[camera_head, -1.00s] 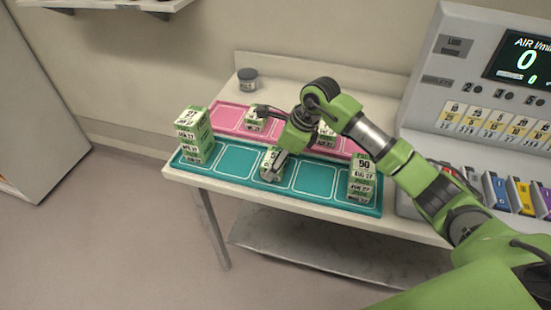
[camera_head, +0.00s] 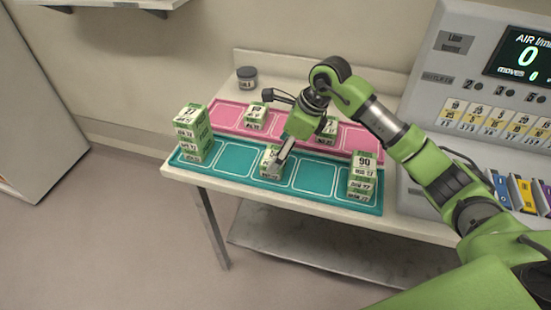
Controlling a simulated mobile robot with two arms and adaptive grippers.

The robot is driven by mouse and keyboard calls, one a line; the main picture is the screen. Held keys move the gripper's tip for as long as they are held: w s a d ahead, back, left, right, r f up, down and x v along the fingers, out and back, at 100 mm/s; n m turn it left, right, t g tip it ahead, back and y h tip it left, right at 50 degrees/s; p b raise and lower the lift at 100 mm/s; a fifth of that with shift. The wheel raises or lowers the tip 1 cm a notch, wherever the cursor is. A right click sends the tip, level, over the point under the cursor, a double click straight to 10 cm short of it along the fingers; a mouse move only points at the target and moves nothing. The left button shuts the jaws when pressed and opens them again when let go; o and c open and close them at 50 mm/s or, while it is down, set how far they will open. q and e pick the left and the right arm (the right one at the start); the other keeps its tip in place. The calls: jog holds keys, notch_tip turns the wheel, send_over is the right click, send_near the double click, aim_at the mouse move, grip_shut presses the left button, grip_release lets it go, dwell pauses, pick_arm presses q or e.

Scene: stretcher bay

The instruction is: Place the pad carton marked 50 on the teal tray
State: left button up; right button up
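The teal tray (camera_head: 230,157) lies along the front of the table. A green-and-white carton (camera_head: 269,163) stands in its middle compartment; its top number is partly covered and I cannot read it as 50. My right gripper (camera_head: 282,158) is right at this carton, with a grey finger over or against its right side; whether it grips it I cannot tell. A stack of cartons (camera_head: 193,134) stands at the tray's left end. Another stack (camera_head: 362,177), topped by one marked 90, stands at its right end. My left gripper is not in view.
Behind lies a pink tray (camera_head: 230,117) with a carton (camera_head: 255,117) and another carton (camera_head: 329,130) partly behind my gripper. A dark-lidded jar (camera_head: 247,78) stands at the back. A grey machine (camera_head: 455,80) with a display borders the table on the right.

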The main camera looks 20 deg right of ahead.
jog(key=b+v, duration=0.1)
jog(key=v, duration=0.7)
jog(key=shift+f, duration=0.1)
